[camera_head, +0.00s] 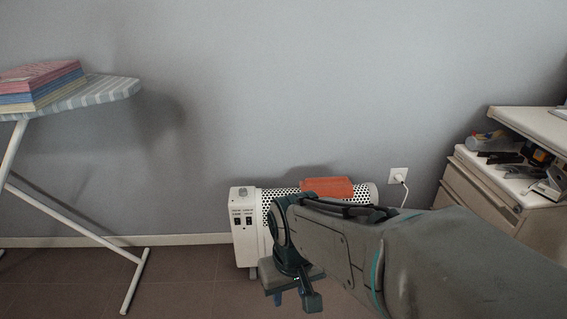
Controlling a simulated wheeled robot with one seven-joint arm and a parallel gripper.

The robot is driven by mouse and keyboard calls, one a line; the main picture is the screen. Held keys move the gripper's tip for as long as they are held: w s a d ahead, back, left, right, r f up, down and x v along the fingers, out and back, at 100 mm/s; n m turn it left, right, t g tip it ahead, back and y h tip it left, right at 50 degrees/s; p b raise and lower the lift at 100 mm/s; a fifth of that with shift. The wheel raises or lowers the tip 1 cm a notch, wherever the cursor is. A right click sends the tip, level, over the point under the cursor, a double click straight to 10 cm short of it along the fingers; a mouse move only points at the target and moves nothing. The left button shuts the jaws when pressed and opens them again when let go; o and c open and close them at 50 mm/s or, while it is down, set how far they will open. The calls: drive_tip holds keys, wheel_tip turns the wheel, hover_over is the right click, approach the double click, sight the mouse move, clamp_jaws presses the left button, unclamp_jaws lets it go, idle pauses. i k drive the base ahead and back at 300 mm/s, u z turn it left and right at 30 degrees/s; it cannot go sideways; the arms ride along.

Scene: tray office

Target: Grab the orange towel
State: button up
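An orange towel (328,187) lies on top of a white heater (243,226) that stands against the wall. My arm hides the lower middle of the heater. My gripper (292,292) is in front of the heater, lower in the picture and a little left of the towel. It is apart from the towel. Its fingers point down and are partly hidden by the hand, so I cannot tell whether they are open or shut.
An ironing board (92,94) with a stack of folded cloths (40,84) stands at the left. A drawer cabinet (487,200) with small items on top stands at the right. A plug sits in a wall socket (398,175). The floor (180,277) between board and heater is clear.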

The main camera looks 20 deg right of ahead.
sight(338, 187)
drive_tip(key=u, duration=0.5)
drive_tip(key=k, duration=0.6)
drive_tip(key=u, duration=0.15)
drive_tip(key=i, duration=1.05)
drive_tip(key=z, duration=1.25)
drive_tip(key=i, duration=0.9)
drive_tip(key=z, duration=1.45)
drive_tip(key=i, duration=0.25)
drive_tip(key=z, duration=0.1)
